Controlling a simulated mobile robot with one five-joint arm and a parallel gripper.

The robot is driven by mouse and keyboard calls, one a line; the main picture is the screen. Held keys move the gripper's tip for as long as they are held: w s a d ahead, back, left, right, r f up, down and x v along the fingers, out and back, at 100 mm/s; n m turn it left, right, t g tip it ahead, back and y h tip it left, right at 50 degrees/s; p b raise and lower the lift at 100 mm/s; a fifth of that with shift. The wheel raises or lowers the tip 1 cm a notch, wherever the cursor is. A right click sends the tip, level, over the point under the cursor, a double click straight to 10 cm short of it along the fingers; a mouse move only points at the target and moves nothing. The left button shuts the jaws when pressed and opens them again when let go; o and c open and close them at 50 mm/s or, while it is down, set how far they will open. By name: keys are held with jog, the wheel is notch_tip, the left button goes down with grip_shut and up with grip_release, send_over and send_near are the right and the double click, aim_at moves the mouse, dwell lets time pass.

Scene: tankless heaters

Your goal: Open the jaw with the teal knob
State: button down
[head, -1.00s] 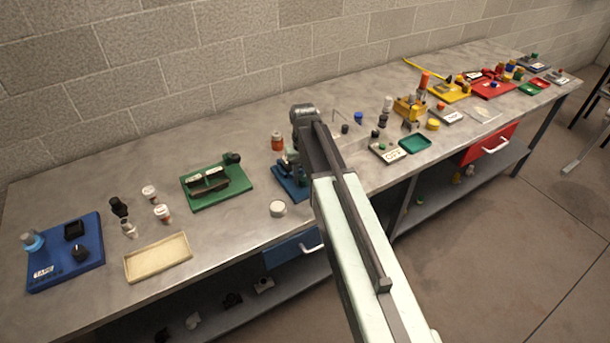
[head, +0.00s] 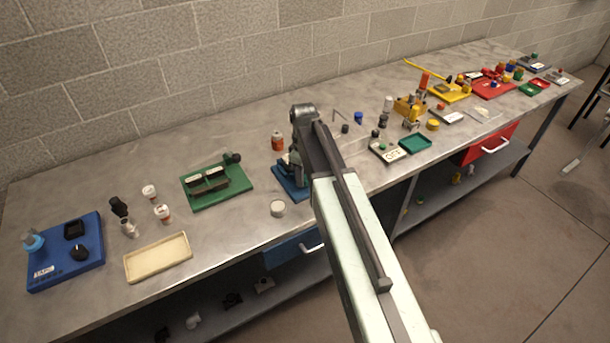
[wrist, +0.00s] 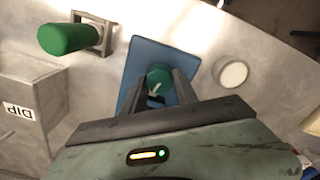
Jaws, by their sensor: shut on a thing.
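The teal knob (wrist: 158,78), with a white mark on its top, sits between my gripper's two fingers in the wrist view. My gripper (wrist: 160,92) is shut on it from above. The knob stands over a blue base plate (wrist: 137,62); the plate also shows in the head view (head: 285,187), partly covered by my arm. In the head view the knob and fingertips are hard to make out behind the arm. The jaw and its opening cannot be told apart in these frames.
A white round cap (wrist: 232,73) lies right of the plate in the wrist view. A green cylinder (wrist: 66,39) and a grey block marked DIP (wrist: 25,112) are on the left. The head view shows a green fixture (head: 237,190) and a cream tray (head: 158,257).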

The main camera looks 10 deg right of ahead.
jog(key=shift+d+n, duration=0.1)
jog(key=shift+n, duration=0.5)
jog(key=c, duration=0.9)
grip_release()
jog(key=shift+w, duration=0.1)
jog(key=shift+c, duration=0.2)
notch_tip(320, 180, up, 8)
jog(key=p, duration=0.8)
jog(key=shift+f, duration=0.1)
